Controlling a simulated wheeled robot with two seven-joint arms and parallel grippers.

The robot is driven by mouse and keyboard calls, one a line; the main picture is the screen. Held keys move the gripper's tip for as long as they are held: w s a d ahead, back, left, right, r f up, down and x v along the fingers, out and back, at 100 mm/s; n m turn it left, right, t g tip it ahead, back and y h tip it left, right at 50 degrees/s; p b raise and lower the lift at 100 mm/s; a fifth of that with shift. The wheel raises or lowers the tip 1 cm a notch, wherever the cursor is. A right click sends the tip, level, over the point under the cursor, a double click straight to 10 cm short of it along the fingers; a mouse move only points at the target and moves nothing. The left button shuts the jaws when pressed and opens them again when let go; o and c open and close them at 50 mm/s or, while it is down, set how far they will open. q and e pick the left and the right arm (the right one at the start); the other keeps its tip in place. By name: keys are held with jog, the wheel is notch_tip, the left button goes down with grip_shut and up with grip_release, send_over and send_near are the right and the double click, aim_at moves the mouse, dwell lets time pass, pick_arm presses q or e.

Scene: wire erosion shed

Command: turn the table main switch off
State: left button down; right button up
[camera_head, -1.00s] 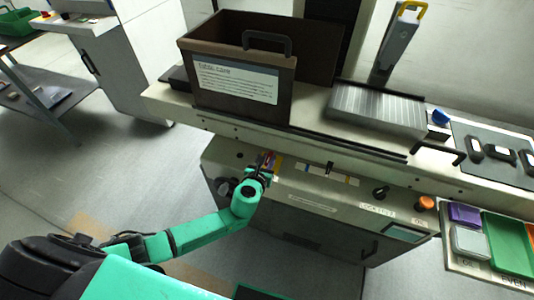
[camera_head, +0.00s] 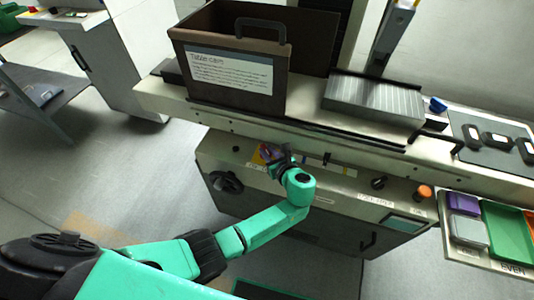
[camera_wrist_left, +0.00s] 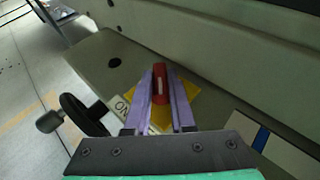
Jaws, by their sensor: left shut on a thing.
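The table main switch is a red handle (camera_wrist_left: 160,84) on a yellow plate (camera_wrist_left: 190,92), on the sloping front panel of the machine. In the left wrist view the two purple fingers of my left gripper (camera_wrist_left: 161,98) lie on either side of the red handle and are shut on it. An "ON" label (camera_wrist_left: 121,107) shows beside the plate, partly hidden by the fingers. In the head view my left gripper (camera_head: 272,155) is at the panel's left part and covers most of the switch. My right gripper is not in view.
A black handwheel (camera_wrist_left: 83,116) stands close beside the switch. A brown bin (camera_head: 230,80) sits on the machine table above. A black knob (camera_head: 379,182) and an orange button (camera_head: 424,192) are further right on the panel, near colored trays (camera_head: 468,231).

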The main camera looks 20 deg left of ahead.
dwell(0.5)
pick_arm(q)
jog(key=c, duration=0.8)
grip_release()
jog(key=shift+o, duration=0.2)
